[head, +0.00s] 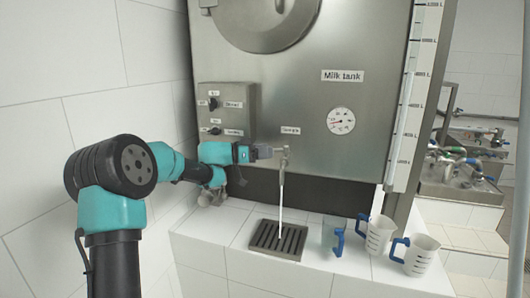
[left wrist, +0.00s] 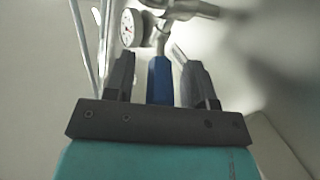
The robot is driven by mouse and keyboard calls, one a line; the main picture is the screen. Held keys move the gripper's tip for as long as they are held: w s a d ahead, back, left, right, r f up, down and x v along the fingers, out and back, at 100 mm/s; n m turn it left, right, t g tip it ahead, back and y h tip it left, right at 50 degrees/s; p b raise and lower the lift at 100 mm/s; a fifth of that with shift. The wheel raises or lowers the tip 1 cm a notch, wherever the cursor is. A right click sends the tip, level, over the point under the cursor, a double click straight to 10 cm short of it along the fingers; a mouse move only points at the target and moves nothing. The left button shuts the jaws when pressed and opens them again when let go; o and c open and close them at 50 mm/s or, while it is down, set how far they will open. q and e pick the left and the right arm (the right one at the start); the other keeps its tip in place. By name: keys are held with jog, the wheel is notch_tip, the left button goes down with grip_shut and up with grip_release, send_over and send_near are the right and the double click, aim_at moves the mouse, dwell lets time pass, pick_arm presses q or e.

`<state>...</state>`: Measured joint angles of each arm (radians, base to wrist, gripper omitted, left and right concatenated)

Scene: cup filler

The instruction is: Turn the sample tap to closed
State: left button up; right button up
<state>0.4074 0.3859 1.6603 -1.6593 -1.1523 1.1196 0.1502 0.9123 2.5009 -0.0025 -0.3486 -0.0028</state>
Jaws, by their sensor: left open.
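The sample tap (head: 283,158) sticks out from the front of the milk tank, below a small label. A thin white stream (head: 281,210) runs down from it to the drain grate (head: 277,240). My left gripper (head: 268,151) is at the tap, reaching in from the left. In the left wrist view, the tap's blue handle (left wrist: 160,82) lies between the two spread fingers of the gripper (left wrist: 159,60), with gaps on both sides. The metal tap body (left wrist: 182,9) shows beyond the fingertips. The handle is largely hidden in the head view. My right gripper is not in view.
A clear jug (head: 328,236) stands just right of the grate. Two more jugs with blue handles, one (head: 378,236) and another (head: 421,257), stand farther right on the white tiled ledge. A switch panel (head: 226,112) is on the tank above my left arm. A round gauge (head: 341,121) is to the right.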

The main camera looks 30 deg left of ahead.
pick_arm(q)
jog(key=v, duration=1.7)
jog(key=shift+s, duration=0.2)
jog(key=shift+a, duration=0.15)
